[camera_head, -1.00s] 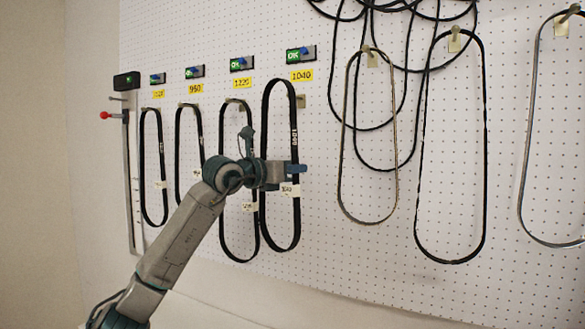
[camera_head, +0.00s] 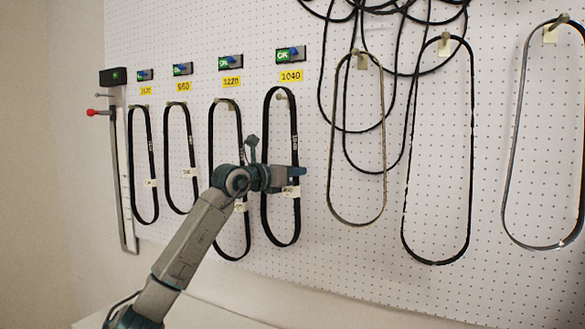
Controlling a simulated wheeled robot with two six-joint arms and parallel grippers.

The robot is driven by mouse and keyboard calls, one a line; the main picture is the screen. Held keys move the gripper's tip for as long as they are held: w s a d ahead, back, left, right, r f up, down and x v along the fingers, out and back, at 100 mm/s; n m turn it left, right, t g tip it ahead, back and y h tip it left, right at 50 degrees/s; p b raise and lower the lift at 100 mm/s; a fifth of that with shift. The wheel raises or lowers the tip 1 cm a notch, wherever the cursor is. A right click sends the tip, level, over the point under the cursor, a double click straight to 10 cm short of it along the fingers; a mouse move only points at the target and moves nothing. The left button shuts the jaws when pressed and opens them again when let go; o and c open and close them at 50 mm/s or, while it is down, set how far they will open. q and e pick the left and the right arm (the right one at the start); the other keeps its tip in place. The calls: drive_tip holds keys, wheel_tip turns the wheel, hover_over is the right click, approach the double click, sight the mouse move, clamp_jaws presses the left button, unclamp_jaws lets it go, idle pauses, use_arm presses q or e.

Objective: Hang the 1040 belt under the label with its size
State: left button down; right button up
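The 1040 belt (camera_head: 267,130) is a black loop with a white tag, upright below the yellow 1040 label (camera_head: 291,76) on the pegboard. The top of the loop is around or just in front of the peg (camera_head: 282,96) there; I cannot tell which. My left gripper (camera_head: 292,172) is at the right strand of this belt, about halfway down, by the tag. Its fingers overlap the belt, and I cannot see whether they are closed on it. My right gripper is out of view.
Belts hang under the 1220 label (camera_head: 231,82), the 950 label (camera_head: 184,87) and the leftmost label (camera_head: 146,91). To the right hang a thin loop (camera_head: 330,150), a black loop (camera_head: 471,150), another loop (camera_head: 513,150) and tangled belts (camera_head: 347,130). A metal gauge (camera_head: 121,190) is at the left.

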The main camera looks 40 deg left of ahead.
use_arm(q)
drive_tip(key=w, duration=0.1)
drive_tip(key=w+f+p, duration=0.1)
drive_tip(key=w+a+f, duration=0.1)
drive_tip(key=shift+w, duration=0.25)
idle(0.4)
idle(0.5)
drive_tip(key=c, duration=1.5)
unclamp_jaws()
drive_tip(key=shift+c, duration=0.2)
